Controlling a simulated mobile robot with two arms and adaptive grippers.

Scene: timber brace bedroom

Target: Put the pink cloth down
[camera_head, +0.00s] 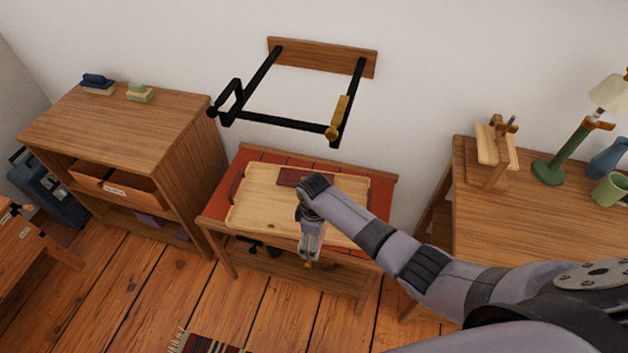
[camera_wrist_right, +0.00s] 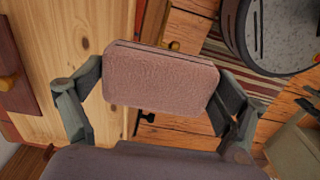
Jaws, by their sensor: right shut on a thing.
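My right gripper (camera_head: 309,258) is at the front of the low table in the head view, over the front edge of a pale wooden board. In the right wrist view the gripper (camera_wrist_right: 160,95) is shut on the pink cloth (camera_wrist_right: 160,78), a folded, thick pad held between the two fingers. The cloth is mostly hidden in the head view by my gripper and wrist. In the wrist view, part of the cloth overlaps the pale board and part overlaps the floor. My left gripper is not in view.
The pale board (camera_head: 262,205) lies on a low table with a red top (camera_head: 378,195). A black wall frame (camera_head: 277,124) juts out above it. A cabinet (camera_head: 125,125) stands left and a desk (camera_head: 540,225) right. A striped rug (camera_head: 205,344) lies on the floor.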

